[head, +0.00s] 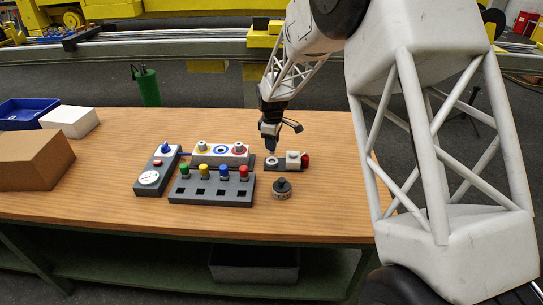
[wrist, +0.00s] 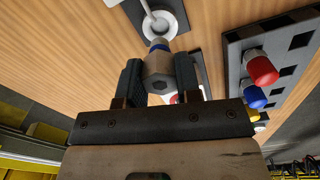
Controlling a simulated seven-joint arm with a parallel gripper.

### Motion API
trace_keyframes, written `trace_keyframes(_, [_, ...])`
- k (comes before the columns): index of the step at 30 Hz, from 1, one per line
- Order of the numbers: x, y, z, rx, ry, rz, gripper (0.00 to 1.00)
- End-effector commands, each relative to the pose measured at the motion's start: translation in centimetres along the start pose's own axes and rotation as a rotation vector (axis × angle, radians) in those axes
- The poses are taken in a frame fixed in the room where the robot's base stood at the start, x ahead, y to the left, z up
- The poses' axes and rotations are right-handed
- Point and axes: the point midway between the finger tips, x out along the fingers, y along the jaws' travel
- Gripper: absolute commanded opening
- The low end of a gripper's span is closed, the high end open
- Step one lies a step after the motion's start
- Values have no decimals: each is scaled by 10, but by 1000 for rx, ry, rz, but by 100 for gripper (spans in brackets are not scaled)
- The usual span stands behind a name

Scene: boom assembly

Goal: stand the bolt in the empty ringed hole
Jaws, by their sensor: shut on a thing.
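My gripper (head: 270,143) points down over the right part of the table. A white block (head: 210,159) holds ringed holes. Bolts stand in the yellow and red rings, and the blue-ringed hole (head: 221,150) between them is empty. The held bolt is right of this block, above or at a small pale ring (head: 272,162) on a dark plate; I cannot tell whether they touch.
A dark rack (head: 211,192) with several coloured knobs stands in front of the white block. A gauge box (head: 150,178) is at its left. A dark round knob (head: 282,188) stands nearer.

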Motion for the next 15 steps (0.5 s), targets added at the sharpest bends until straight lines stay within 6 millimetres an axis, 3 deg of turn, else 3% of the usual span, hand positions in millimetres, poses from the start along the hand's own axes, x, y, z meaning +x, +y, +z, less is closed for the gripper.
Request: trace_keyframes(15, [-14,0,0,0,0,0,5])
